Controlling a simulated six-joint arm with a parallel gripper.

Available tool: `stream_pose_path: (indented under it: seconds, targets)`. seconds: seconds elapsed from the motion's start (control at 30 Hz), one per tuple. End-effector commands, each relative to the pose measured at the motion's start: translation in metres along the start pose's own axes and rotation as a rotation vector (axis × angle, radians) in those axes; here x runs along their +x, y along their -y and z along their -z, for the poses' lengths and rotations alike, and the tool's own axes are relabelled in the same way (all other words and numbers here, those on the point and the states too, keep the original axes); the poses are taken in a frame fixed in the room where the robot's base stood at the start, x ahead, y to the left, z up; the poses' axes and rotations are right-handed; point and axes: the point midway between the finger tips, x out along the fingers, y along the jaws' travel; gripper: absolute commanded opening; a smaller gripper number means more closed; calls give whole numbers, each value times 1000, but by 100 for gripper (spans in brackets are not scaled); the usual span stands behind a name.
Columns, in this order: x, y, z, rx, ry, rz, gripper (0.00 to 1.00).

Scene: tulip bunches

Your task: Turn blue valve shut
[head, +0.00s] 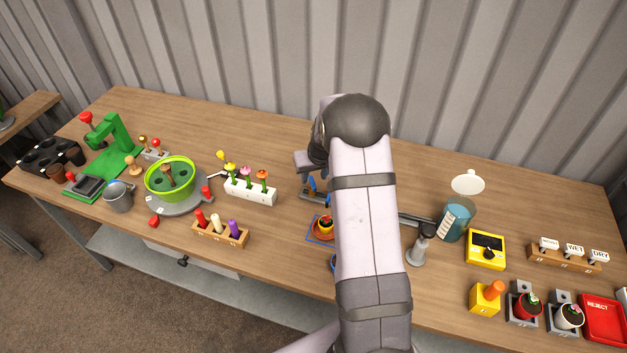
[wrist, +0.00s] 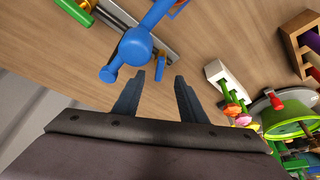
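The blue valve handle (wrist: 136,47) shows large in the upper left of the wrist view, with rounded arms and a knob end. It sits over a grey metal bar or pipe. A smaller blue upright piece (wrist: 160,72) stands beside it. In the head view, a small blue part of the valve (head: 312,186) shows just below my gripper (head: 308,168), and my arm hides much of the area. In the wrist view my gripper (wrist: 158,82) has its two fingers apart with nothing between them. The handle lies beyond and left of the fingertips, seemingly apart from them.
A white flower rack (head: 250,191) stands left of the valve. A blue-filled beaker (head: 457,220) and a yellow meter (head: 486,250) stand right. A green bowl (head: 171,181) is farther left.

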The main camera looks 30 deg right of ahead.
Motion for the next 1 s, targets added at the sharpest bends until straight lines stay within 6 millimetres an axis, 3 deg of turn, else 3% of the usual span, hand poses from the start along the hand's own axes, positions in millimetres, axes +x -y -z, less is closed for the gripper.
stream_pose_path:
  seconds: [0.33,0.67,0.73,1.0]
  targets:
    - [-27,0,-1,-1,0,0,38]
    - [-30,0,-1,-1,2,0,38]
    - [-30,0,-1,-1,1,0,30]
    - [-28,-1,0,1,0,0,30]
